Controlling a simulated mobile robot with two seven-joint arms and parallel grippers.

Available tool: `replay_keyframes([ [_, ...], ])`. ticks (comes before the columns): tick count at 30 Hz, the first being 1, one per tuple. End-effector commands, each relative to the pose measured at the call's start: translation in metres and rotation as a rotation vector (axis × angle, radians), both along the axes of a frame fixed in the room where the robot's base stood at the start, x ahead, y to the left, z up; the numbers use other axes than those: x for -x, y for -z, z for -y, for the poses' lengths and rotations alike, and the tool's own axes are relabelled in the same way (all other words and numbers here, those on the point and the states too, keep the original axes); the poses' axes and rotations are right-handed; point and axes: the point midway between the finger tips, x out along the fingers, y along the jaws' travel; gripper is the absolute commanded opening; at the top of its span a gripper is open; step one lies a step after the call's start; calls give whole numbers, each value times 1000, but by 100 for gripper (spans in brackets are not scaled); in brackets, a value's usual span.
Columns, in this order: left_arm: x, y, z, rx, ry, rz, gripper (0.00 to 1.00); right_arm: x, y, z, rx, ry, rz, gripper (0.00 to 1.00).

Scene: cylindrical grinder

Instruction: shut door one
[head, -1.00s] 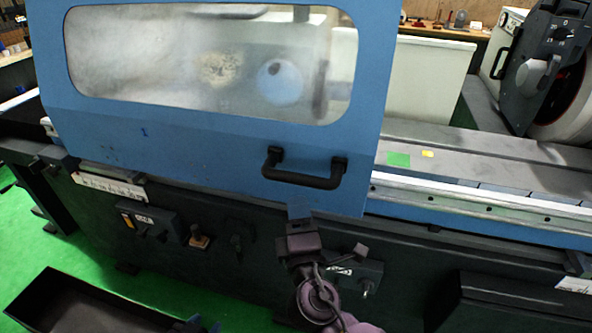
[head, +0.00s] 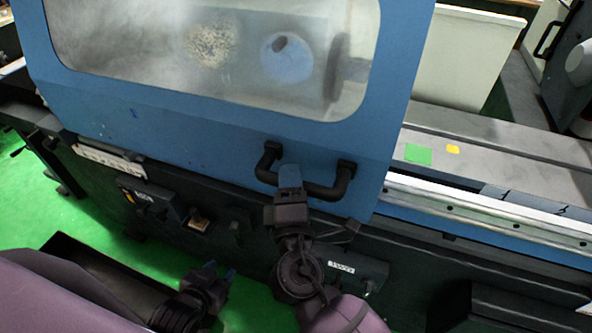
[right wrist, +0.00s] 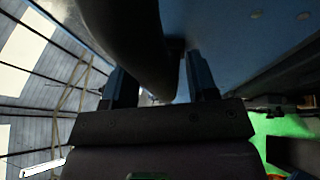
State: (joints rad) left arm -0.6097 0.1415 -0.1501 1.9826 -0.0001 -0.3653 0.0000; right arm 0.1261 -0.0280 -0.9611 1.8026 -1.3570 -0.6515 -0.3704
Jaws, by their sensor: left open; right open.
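Door one is the blue sliding door (head: 240,145) with a long window, on the front of the grinder. Its black bar handle (head: 330,191) is near the door's lower right and also shows in the right wrist view (right wrist: 130,35). My right gripper (head: 290,175) is open at the handle's bar, and its fingertips overlap the bar in the head view. In the right wrist view my right gripper (right wrist: 160,80) has its fingers apart, with the dark bar running between them; contact cannot be told. My left gripper (head: 221,274) is open and empty, low and left of the handle.
Right of the door is the open machine bed (head: 500,150), with a green patch (head: 418,154) and a yellow patch (head: 453,149). A white panel (head: 470,60) stands behind it. Small controls (head: 198,222) line the dark front below the door. A black bin (head: 105,270) stands on the green floor.

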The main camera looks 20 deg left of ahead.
Motion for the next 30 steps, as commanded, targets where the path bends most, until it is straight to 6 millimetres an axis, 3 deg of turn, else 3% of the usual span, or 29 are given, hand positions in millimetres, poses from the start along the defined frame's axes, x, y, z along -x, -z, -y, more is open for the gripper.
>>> replay_keyframes([
  [10,0,0,0,-1,1,0,43,1,0,-1,0,1,0,51],
  [20,-3,-2,0,-1,2,5,43,1,0,0,0,1,0,1],
  [30,-5,-3,1,-1,3,10,43,-4,0,3,1,2,0,0],
])
